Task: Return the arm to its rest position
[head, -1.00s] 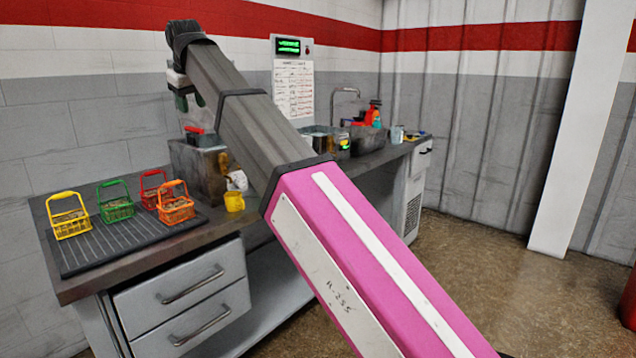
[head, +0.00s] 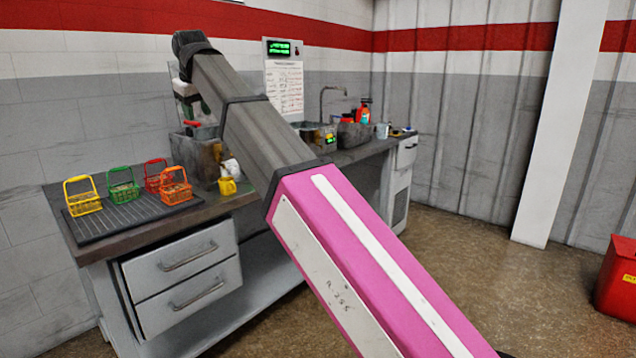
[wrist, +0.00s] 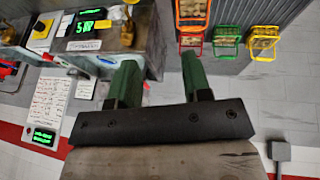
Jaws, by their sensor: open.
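My arm reaches up and left across the head view, its far end high above the left part of the bench. My gripper (head: 187,98) shows only partly there, behind the end of the arm. In the wrist view my gripper (wrist: 158,78) has its two green fingers apart, with nothing between them. The fingers are clear of the bench and the baskets in the head view.
On the bench (head: 140,228) stand yellow (head: 83,205), green (head: 124,193), red (head: 155,178) and orange (head: 176,194) baskets, on or beside a dark ribbed mat. A yellow cup (head: 227,186) is near. A red bin (head: 617,280) is right; floor between is clear.

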